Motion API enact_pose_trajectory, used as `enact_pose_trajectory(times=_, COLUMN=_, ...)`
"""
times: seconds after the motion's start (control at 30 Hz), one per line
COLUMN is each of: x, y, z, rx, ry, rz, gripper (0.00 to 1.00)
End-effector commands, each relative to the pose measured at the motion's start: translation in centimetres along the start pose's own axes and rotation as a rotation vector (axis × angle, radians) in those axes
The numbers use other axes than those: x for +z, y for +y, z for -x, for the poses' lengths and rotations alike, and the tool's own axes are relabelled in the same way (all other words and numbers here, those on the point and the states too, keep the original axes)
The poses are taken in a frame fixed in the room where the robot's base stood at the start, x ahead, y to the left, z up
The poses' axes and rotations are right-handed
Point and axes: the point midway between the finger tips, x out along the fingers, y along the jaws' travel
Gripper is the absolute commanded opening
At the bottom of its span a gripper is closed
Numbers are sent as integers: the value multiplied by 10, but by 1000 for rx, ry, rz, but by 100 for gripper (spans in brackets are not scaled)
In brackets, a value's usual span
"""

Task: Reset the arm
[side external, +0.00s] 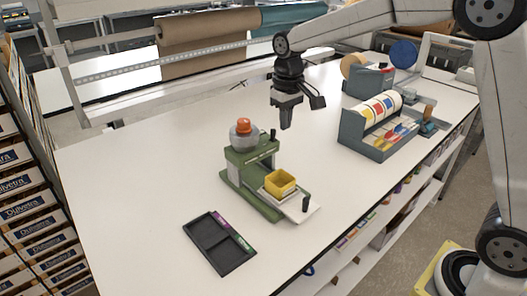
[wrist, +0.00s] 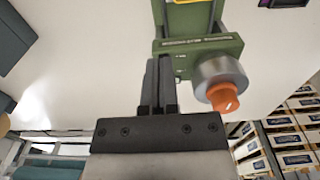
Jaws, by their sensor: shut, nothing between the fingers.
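My gripper (side external: 287,118) hangs over the white table (side external: 130,175), pointing down, behind and to the right of a green machine (side external: 246,170). Its fingers are together and empty. In the wrist view the shut fingers (wrist: 160,66) overlap the edge of the green machine (wrist: 200,45) in the picture; the side view shows them above and apart from it. The machine carries a grey round part with an orange knob (side external: 243,125), also at the right of the fingers in the wrist view (wrist: 224,97). A yellow bin (side external: 280,183) sits on its front.
A black tray (side external: 207,238) with compartments lies at the front left. A grey organizer (side external: 368,143) with coloured rolls and tools stands at the right, with another holder (side external: 362,83) behind it. The table is clear left of the machine.

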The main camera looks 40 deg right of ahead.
Motion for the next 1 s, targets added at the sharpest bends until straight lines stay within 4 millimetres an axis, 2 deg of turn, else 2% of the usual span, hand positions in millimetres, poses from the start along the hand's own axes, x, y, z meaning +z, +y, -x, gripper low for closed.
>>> enact_pose_trajectory(times=0.37, x=60, y=4, z=-46, rx=-1, ry=73, rz=-1, gripper=0)
enact_pose_trajectory(times=0.7, x=128, y=6, z=-86, rx=0, ry=147, rz=-1, gripper=0)
enact_pose_trajectory(times=0.9, x=168, y=7, z=-106, rx=0, ry=183, rz=-1, gripper=0)
enact_pose_trajectory(times=1.0, x=181, y=7, z=-112, rx=0, ry=197, rz=0, gripper=0)
